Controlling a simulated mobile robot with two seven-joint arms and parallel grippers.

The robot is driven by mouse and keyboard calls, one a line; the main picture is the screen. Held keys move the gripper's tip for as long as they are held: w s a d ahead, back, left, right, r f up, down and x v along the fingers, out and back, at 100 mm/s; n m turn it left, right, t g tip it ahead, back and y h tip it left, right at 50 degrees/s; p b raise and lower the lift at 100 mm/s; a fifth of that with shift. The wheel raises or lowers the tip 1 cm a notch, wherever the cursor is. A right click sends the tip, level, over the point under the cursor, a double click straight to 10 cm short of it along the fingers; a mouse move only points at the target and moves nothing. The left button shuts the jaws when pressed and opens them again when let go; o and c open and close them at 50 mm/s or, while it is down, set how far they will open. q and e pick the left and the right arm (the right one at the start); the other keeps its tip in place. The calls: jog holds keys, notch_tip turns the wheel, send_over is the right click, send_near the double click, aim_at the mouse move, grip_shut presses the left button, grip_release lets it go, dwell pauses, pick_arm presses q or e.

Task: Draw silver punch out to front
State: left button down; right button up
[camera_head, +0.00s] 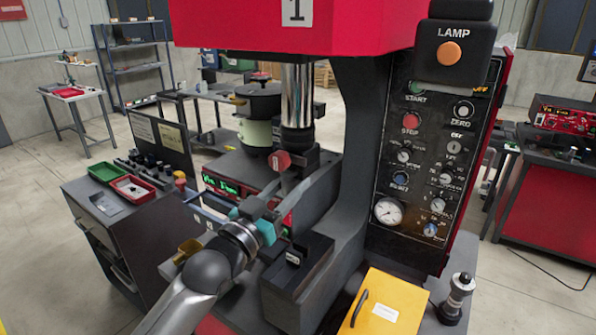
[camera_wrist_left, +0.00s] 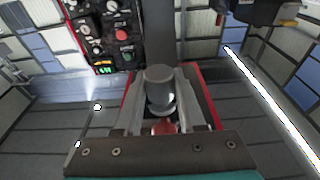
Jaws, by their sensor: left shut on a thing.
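A shiny silver cylinder (camera_head: 298,95) hangs upright under the red press head, with a dark block around its lower end. My left gripper (camera_head: 300,178) reaches in from the front, in front of that lower end, beside a red round knob (camera_head: 280,160). In the left wrist view, my left gripper's fingers (camera_wrist_left: 162,95) close on both sides of a grey-silver cylinder (camera_wrist_left: 160,80), which looks like the silver punch. A red round part (camera_wrist_left: 163,128) shows between the fingers, nearer the palm. The fingers partly hide the contact. My right gripper is not in view.
The black control panel (camera_head: 430,150) and press column stand close on the right. A black block (camera_head: 297,265) and yellow cover (camera_head: 382,302) lie in front. A dark pot (camera_head: 259,100) stands behind left. Green (camera_head: 106,172) and red (camera_head: 132,187) trays sit on the left cabinet.

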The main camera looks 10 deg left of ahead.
aim_at(285, 186)
pick_arm(q)
jog(key=shift+r+p+v, duration=0.2)
jog(key=shift+p+v, duration=0.15)
jog(key=shift+v, duration=0.45)
jog(key=shift+r+p+v, duration=0.2)
jog(key=shift+p+v, duration=0.1)
jog(key=shift+v, duration=0.5)
jog(key=shift+r+p+v, duration=0.15)
jog(key=shift+p+v, duration=0.2)
jog(key=shift+v, duration=0.45)
jog(key=shift+s, duration=0.1)
